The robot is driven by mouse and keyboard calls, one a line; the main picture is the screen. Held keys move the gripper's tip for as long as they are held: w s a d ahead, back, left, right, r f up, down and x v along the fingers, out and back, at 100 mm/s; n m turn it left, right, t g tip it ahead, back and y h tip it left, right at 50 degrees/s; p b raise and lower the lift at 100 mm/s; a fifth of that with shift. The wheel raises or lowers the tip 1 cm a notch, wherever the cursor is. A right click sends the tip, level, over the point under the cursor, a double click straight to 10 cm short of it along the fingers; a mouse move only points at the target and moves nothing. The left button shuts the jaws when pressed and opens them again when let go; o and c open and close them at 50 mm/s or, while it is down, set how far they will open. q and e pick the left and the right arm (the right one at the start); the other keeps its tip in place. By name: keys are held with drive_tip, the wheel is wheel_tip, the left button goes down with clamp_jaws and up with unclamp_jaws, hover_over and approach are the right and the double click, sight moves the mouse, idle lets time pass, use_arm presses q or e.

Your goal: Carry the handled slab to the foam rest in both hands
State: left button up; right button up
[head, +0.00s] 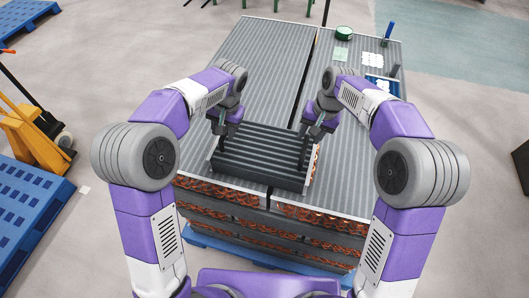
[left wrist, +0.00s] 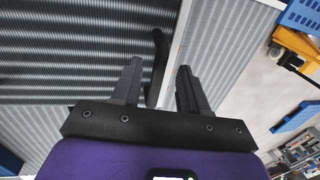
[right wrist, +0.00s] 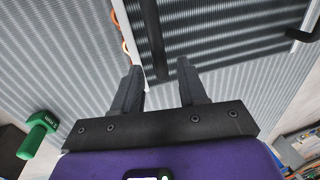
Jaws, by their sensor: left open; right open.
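The handled slab (head: 262,155) is a dark grey ribbed plate lying on the ribbed grey work surface, with a black handle at each end. My left gripper (head: 218,131) is open at its left end; in the left wrist view the black handle (left wrist: 158,50) stands between the spread fingers (left wrist: 160,68). My right gripper (head: 313,133) is open at its right end; in the right wrist view the near handle (right wrist: 152,30) reaches between the fingers (right wrist: 158,70). The far handle (right wrist: 306,30) shows at the right edge there. I cannot make out the foam rest.
The ribbed surface (head: 265,60) is clear behind the slab. Orange tubes show below. A yellow pallet truck (head: 35,140) stands left.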

sight(307, 138)
use_arm(q)
drive_tip(key=shift+w+a+f, duration=0.1)
drive_tip(key=shift+a+f, duration=0.1)
drive_tip(key=shift+f, duration=0.75)
drive_tip(key=shift+a+f, duration=0.15)
drive_tip(key=shift+f, duration=0.8)
use_arm(e)
drive_tip(key=shift+w+a+f, duration=0.1)
drive_tip(key=shift+a+f, duration=0.1)
drive_tip(key=shift+f, duration=0.75)
drive_tip(key=shift+a+f, duration=0.15)
drive_tip(key=shift+f, duration=0.75)
use_arm(q)
drive_tip(key=shift+c, duration=0.4)
use_arm(e)
drive_tip(key=shift+c, duration=0.3)
use_arm(q)
clamp_jaws()
use_arm(e)
clamp_jaws()
use_arm(q)
drive_tip(key=shift+w+r, duration=0.2)
drive_tip(key=shift+r, duration=0.05)
use_arm(e)
drive_tip(key=shift+w+r, duration=0.2)
